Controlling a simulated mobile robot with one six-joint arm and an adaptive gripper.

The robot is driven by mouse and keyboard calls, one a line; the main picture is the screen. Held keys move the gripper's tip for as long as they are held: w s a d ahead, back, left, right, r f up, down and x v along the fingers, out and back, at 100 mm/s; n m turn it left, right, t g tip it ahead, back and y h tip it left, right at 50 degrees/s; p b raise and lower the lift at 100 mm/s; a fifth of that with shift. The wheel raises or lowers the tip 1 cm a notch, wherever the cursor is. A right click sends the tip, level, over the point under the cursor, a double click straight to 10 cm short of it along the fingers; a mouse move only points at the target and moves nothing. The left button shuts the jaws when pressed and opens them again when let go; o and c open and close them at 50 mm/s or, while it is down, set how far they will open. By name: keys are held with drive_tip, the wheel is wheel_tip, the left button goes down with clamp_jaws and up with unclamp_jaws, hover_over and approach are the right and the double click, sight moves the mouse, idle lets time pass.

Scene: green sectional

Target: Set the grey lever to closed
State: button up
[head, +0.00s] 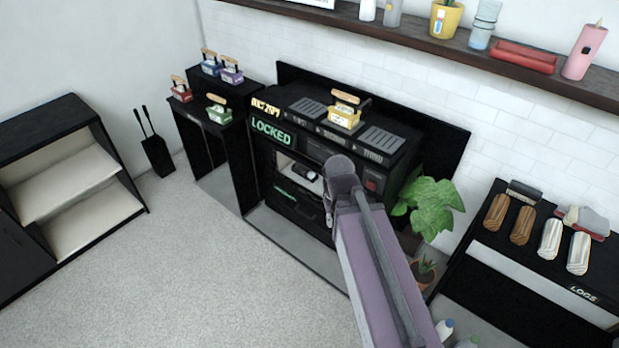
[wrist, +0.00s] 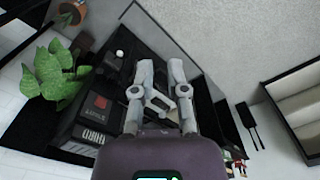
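I cannot make out the grey lever for certain in either view. The black stove unit (head: 290,148) stands against the tiled wall, with a green LOCKED sign (head: 272,132) on its front. Below the sign is a pale opening (head: 300,170) with a dark object in it. My arm reaches to the stove front and covers part of it. In the wrist view my gripper (wrist: 161,70) is open, its two grey fingers apart. A small pale grey and black shape shows between the fingers; I cannot tell whether it is the lever or whether they touch it.
A yellow handled block (head: 344,117) sits on the stove top. Several coloured handled blocks stand on the black stands to the left. A potted plant (head: 432,205) is close at the stove's right, beside a log bench (head: 540,255). The carpet in front is clear.

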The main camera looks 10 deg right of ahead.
drive_tip(key=o, duration=0.3)
drive_tip(key=shift+w+f, duration=0.15)
drive_tip(key=shift+f, duration=0.1)
drive_tip(key=shift+o, duration=1.3)
drive_tip(key=w+d+f+n+t+h+b, duration=0.1)
drive_tip(key=w+f+n+h+b, duration=0.3)
drive_tip(key=w+f+b, duration=0.4)
drive_tip(key=d+f+n+b, duration=0.1)
drive_tip(key=b, duration=0.2)
drive_tip(key=shift+w+d+t, duration=0.2)
drive_tip(key=shift+t, duration=0.1)
drive_tip(key=n+t+h+b, duration=0.95)
drive_tip(key=n+b, duration=0.95)
drive_tip(key=b, duration=1.1)
approach(311, 175)
drive_tip(key=s+a+f, duration=0.1)
drive_tip(key=s+a, duration=0.1)
drive_tip(key=shift+w+a+f+t, duration=0.1)
drive_tip(key=shift+f+t, duration=0.05)
drive_tip(key=shift+t, duration=0.3)
drive_tip(key=x, duration=1.4)
drive_tip(key=shift+a, duration=0.1)
